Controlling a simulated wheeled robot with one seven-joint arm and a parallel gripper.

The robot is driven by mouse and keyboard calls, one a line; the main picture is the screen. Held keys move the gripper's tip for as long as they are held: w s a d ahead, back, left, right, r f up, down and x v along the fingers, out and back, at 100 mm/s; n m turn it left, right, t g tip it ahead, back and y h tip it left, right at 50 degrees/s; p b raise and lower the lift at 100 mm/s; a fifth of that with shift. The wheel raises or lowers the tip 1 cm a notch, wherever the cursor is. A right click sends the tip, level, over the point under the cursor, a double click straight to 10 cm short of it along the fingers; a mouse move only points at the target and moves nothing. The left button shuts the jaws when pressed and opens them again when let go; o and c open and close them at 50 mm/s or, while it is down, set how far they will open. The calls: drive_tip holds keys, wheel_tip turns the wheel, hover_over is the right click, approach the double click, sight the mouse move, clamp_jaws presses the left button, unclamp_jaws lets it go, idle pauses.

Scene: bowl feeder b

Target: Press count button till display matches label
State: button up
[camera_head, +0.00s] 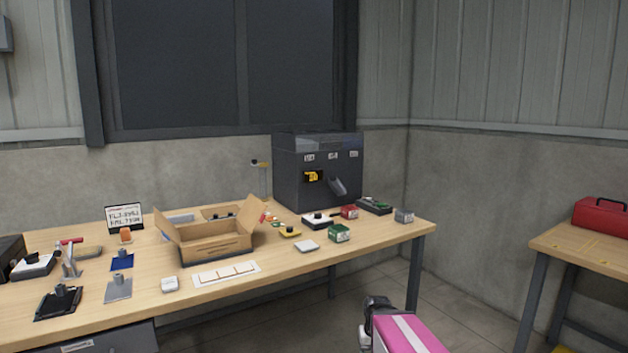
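A dark grey box-shaped feeder machine (290,180) with a clear top stands at the back right of the wooden workbench (290,262). Its front carries a small yellow-lit display (313,176), too small to read, several small white labels (309,157) and a grey chute (337,187). A white box with a black knob or button (317,220) sits in front of the machine. I cannot tell which part is the count button. A dark arm end (377,308) beside a pink arm section shows at the bottom, in front of the bench and apart from it. Its fingers are not clearly visible.
An open cardboard box (213,248) stands mid-bench. Small red (349,212) and green (340,233) boxes lie near the right end. A text sign (124,218), clamps and fixtures occupy the left. A second table (585,250) bears a red toolbox (600,215). Floor between the tables is clear.

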clamp_jaws()
idle(1.7)
